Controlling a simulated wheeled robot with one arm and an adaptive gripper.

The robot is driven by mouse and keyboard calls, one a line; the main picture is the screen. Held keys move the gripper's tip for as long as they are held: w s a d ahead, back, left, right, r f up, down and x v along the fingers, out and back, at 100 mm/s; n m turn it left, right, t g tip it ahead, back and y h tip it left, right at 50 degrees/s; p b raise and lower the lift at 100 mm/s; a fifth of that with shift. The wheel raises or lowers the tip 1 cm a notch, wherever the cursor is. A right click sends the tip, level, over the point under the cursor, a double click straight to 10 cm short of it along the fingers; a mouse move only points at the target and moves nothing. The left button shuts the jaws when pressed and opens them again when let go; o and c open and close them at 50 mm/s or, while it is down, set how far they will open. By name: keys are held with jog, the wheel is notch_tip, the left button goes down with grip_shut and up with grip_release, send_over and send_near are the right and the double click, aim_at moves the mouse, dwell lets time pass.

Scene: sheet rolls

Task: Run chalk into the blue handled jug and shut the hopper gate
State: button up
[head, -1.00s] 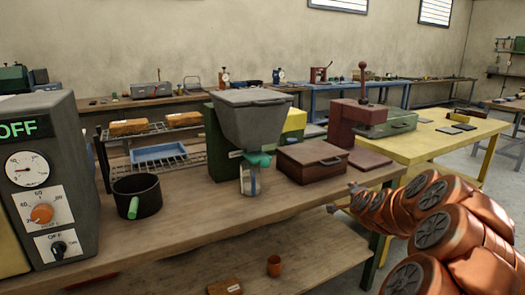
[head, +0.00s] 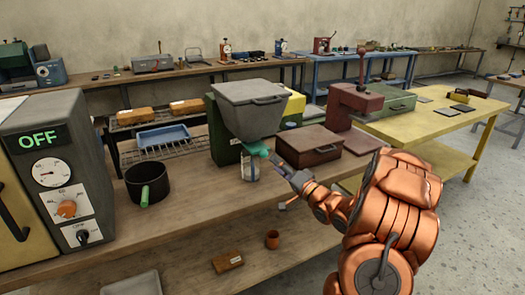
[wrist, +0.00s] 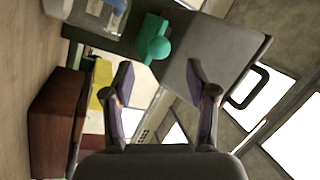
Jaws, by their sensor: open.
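The grey hopper (head: 250,112) stands on a green support on the wooden bench. A teal gate handle (head: 257,149) sits under its spout; it shows in the wrist view (wrist: 153,42) ahead of my fingers. A clear jug (head: 250,168) stands below the spout, with pale contents or markings I cannot make out. In the wrist view the jug (wrist: 88,14) is cut off at the top left, with a blue part on it. My gripper (wrist: 161,78) is open and empty, close to the teal handle and apart from it. In the head view my gripper (head: 281,166) is right of the jug.
A red-brown box (head: 308,146) stands close right of the hopper. A black pot (head: 147,182) with a green handle is to the left, beside a grey control box (head: 50,165) reading OFF. A small orange cup (head: 272,240) is on the lower shelf. The bench's front strip is clear.

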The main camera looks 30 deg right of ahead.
aim_at(264, 153)
jog(key=shift+p+x, duration=0.5)
jog(key=shift+x, duration=3.15)
jog(key=shift+f, duration=0.1)
jog(key=shift+c, duration=0.2)
jog(key=shift+w+d, duration=0.1)
grip_shut()
